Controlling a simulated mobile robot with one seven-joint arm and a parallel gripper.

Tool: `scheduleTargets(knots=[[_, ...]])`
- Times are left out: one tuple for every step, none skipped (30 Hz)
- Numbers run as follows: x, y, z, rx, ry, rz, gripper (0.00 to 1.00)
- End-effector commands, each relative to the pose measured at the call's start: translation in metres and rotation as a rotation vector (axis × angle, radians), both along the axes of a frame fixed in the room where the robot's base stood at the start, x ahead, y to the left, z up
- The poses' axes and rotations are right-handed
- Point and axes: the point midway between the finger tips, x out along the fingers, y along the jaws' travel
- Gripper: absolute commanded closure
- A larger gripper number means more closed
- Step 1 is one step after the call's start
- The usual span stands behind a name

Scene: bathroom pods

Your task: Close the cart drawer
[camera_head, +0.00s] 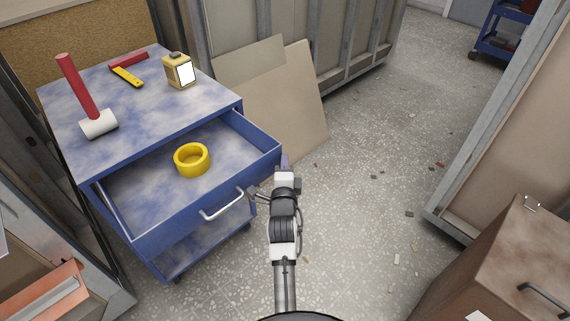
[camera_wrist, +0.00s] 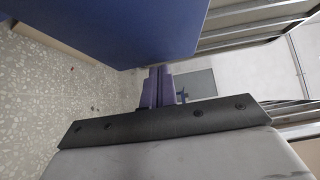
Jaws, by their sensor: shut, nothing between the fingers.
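The blue cart (camera_head: 150,128) stands at the left with its top drawer (camera_head: 190,222) pulled out toward me. A yellow roll of tape (camera_head: 192,160) lies inside the drawer. The drawer front has a silver bar handle (camera_head: 222,205). My gripper (camera_head: 284,162) is beside the right end of the drawer front, to the right of the handle. Its purple fingers (camera_wrist: 157,88) are together and empty in the wrist view. A blue panel (camera_wrist: 130,30) of the cart fills the upper left there, close to the fingers; I cannot tell whether they touch.
Boards (camera_head: 275,95) lean behind the cart. A brown cabinet (camera_head: 490,265) stands at right. Speckled floor (camera_head: 360,190) between is mostly clear, with small debris.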

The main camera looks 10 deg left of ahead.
Motion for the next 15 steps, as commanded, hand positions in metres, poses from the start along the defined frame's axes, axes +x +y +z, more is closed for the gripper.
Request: scheduleTargets(knots=[[0.001,0.001,-0.001,0.0,-0.001,0.0,1.0],[0.002,0.003,-0.002,0.001,-0.002,0.0,1.0],[0.004,0.005,-0.002,0.0,-0.003,0.0,1.0],[0.006,0.008,-0.002,-0.001,-0.003,0.001,1.0],[0.008,0.01,-0.003,0.0,-0.003,0.002,1.0],[0.012,0.015,-0.004,-0.001,-0.004,0.001,1.0],[0.015,0.018,-0.004,0.0,-0.005,0.002,1.0],[0.018,0.023,-0.005,0.0,-0.005,0.002,1.0],[0.023,0.029,-0.006,0.0,-0.006,0.003,1.0],[0.027,0.034,-0.006,0.0,-0.005,0.003,1.0],[0.031,0.04,-0.006,-0.001,-0.007,0.004,1.0],[0.037,0.048,-0.007,0.0,-0.007,0.004,1.0],[0.042,0.054,-0.008,-0.001,-0.007,0.004,1.0],[0.047,0.061,-0.008,0.0,-0.007,0.005,1.0],[0.053,0.07,-0.008,0.0,-0.007,0.005,1.0]])
